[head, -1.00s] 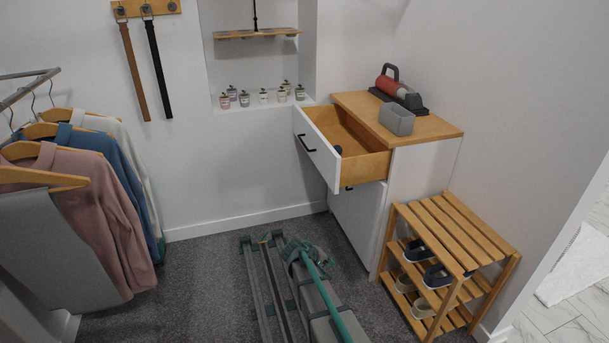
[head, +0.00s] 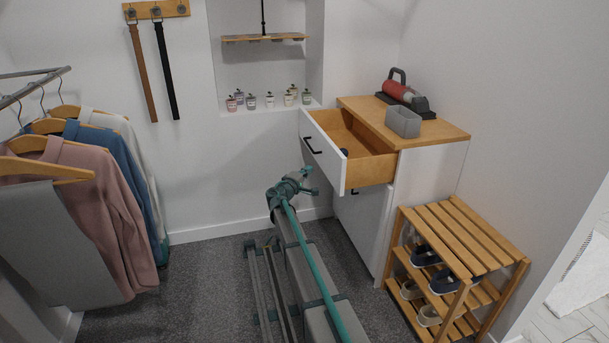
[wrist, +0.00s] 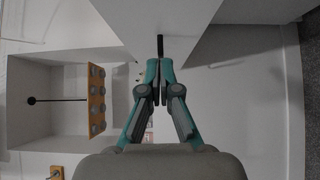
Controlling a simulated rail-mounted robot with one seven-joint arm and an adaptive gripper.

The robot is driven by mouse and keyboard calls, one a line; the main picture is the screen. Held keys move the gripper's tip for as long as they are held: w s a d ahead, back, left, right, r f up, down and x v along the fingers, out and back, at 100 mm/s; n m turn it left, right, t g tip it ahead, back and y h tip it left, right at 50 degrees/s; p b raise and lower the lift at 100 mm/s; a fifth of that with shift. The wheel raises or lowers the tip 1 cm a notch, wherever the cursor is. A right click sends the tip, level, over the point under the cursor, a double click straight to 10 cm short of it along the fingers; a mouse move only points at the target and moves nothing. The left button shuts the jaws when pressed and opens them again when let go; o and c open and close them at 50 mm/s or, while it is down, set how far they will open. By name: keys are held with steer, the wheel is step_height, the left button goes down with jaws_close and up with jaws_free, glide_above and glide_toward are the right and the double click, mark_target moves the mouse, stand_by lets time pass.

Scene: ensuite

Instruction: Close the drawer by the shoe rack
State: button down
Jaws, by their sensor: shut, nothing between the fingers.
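The drawer (head: 322,152) is pulled out of the white cabinet with the wooden top. It has a white front, a wooden inside and a black bar handle (head: 312,146). A small dark object shows inside it. The shoe rack (head: 462,240) stands to the right of the cabinet. My gripper (head: 308,180) is in front of and below the drawer front in the head view. In the wrist view, the fingers (wrist: 161,88) are shut and empty, and the dark handle (wrist: 160,46) shows just beyond their tips. I cannot tell whether they touch it.
A grey bin (head: 403,122) and a red-and-black item (head: 403,94) sit on the cabinet top. Small jars (head: 270,100) line the wall niche. Clothes (head: 95,190) hang at the left. Carpet between the clothes and my arm is clear.

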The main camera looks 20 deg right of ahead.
mark_target(327, 160)
steer(key=w+d, duration=0.1)
steer(key=d, duration=0.1)
steer(key=w+d, duration=0.1)
steer(key=d, duration=0.2)
steer(key=w+d, duration=0.1)
steer(key=d, duration=0.1)
steer(key=shift+w+d, duration=0.15)
steer(key=shift+w, duration=0.05)
steer(key=shift+d, duration=0.45)
